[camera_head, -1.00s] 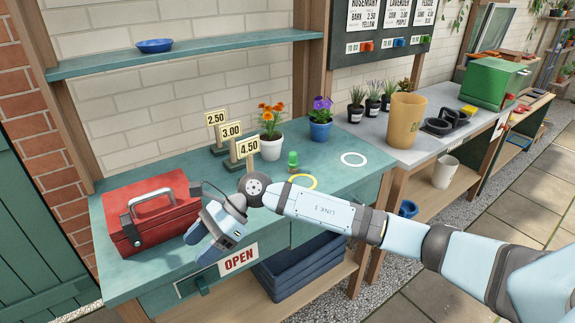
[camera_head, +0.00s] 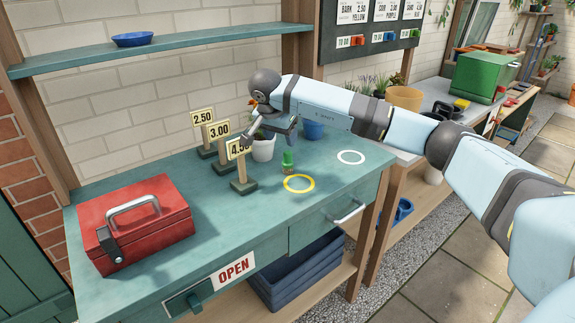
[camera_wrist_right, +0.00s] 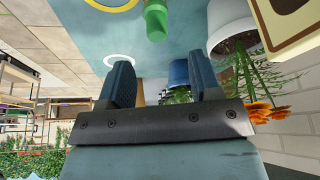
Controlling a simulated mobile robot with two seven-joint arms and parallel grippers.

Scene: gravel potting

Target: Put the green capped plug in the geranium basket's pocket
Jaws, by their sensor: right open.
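The green capped plug (camera_head: 288,158) stands upright on the teal bench, just behind a yellow ring. It also shows at the top of the right wrist view (camera_wrist_right: 155,22), ahead of the fingers and apart from them. My right gripper (camera_head: 266,134) is above the back of the bench, in front of the white pot (camera_head: 263,149) and left of the plug. In the right wrist view its two fingers (camera_wrist_right: 160,85) are spread with nothing between them in their grip. I cannot identify a geranium basket or its pocket in these views. My left gripper is not in view.
Price signs (camera_head: 219,132) stand close left of my right gripper. The blue pot (camera_head: 312,130) is behind the plug. A yellow ring (camera_head: 299,190) and a white ring (camera_head: 351,151) lie flat. A red toolbox (camera_head: 133,240) sits at left. The bench's front middle is clear.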

